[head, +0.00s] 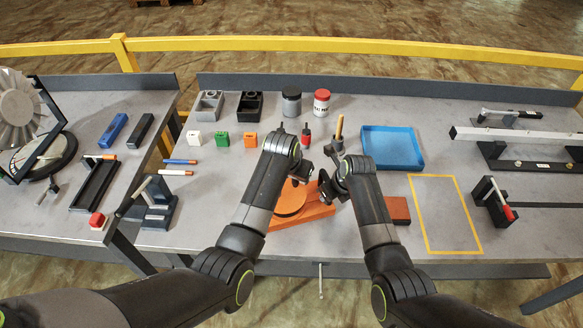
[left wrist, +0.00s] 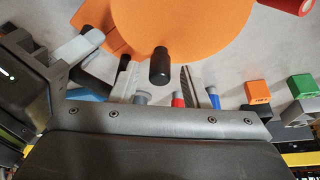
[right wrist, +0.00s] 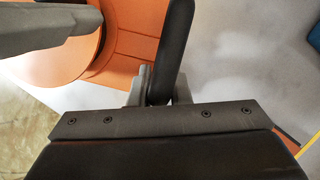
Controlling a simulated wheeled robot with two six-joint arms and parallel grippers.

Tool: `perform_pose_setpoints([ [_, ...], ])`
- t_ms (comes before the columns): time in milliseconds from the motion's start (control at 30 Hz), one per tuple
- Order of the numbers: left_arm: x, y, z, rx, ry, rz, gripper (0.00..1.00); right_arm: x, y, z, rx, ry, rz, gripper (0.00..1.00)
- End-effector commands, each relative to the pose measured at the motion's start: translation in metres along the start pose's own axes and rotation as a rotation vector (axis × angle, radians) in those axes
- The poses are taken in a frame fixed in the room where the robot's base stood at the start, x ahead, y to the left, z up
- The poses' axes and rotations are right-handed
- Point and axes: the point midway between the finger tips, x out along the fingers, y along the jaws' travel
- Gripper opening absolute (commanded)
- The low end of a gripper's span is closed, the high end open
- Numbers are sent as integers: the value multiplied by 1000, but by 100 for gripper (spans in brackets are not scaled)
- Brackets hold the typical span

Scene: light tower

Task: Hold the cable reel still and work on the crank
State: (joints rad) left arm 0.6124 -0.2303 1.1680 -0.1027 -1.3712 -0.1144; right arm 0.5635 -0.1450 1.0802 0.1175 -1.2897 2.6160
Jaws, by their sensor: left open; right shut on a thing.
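The orange cable reel (head: 291,199) lies on its orange base (head: 312,212) near the table's front edge, partly hidden by my arms. Its round disc fills the top of the left wrist view (left wrist: 185,22). The black crank knob (left wrist: 160,65) sticks out from the disc. My left gripper (left wrist: 160,85) is open, with one finger on either side of the knob in that view; I cannot tell whether they touch. My right gripper (right wrist: 160,95) is shut on a black bar-like handle (right wrist: 175,45) beside the reel's base. The handle's lower attachment is hidden.
A red-brown block (head: 397,210) lies right of the reel. Further right are a yellow-outlined area (head: 445,213), empty inside, and a blue tray (head: 392,147). A red-capped jar (head: 321,102) and small coloured blocks (head: 222,139) stand behind.

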Motion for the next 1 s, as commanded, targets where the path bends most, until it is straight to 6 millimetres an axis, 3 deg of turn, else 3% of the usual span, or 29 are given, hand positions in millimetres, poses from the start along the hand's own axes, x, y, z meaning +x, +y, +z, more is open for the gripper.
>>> perform_pose_setpoints([
  [600,-94,0,-1,0,2,0,41,-1,0,1,-2,-2,-1,0],
  [800,-110,0,0,0,-1,0,41,-1,0,1,-2,-2,-1,0],
  [1000,-112,0,0,0,-2,0,41,-1,0,1,-2,-2,-1,0],
])
